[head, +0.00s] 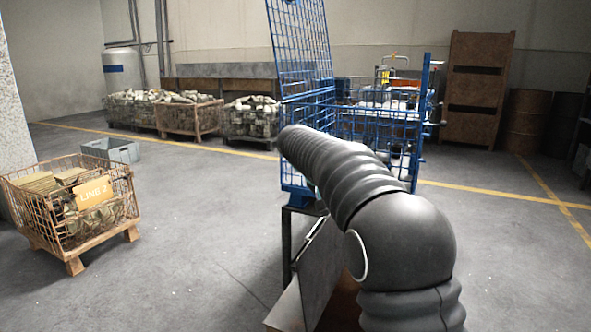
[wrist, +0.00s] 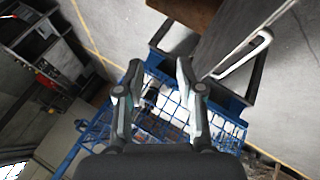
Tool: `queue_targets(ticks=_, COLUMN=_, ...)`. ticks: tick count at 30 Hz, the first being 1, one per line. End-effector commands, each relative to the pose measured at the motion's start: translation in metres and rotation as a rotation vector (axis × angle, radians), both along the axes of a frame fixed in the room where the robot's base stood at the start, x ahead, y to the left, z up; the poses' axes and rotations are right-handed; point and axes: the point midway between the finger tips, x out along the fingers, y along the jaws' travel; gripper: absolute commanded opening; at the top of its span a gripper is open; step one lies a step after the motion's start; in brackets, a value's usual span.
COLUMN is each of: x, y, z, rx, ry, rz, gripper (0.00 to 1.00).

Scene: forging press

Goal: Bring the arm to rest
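My arm (head: 365,215) reaches forward from the lower right in the head view, its dark ribbed sleeve bent at a rounded joint. My gripper is hidden from the head view. In the wrist view, my gripper (wrist: 160,68) has its two fingers apart, with nothing visible between the tips. Behind the fingers is a blue wire cage (wrist: 228,133). The cage (head: 305,108) stands just beyond my arm in the head view. Whether any part of my gripper touches the cage cannot be told.
A dark stand (head: 325,265) is below my arm. Filled bins (head: 190,121) line the back wall. Floor between the left bin and the cage is clear.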

Motion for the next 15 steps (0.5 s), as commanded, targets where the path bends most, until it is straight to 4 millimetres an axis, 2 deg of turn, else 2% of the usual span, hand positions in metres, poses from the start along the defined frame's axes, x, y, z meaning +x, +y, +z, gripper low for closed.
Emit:
queue_targets(ticks=1, x=-0.014, y=-0.006, z=0.008, rx=0.020, ry=0.001, rz=0.008, gripper=0.37)
queue_targets(ticks=6, x=-0.058, y=-0.020, z=0.021, rx=0.085, ry=0.014, rz=0.045, gripper=0.37)
queue_targets(ticks=15, x=-0.143, y=-0.039, z=0.031, rx=0.199, ry=0.016, rz=0.105, gripper=0.37)
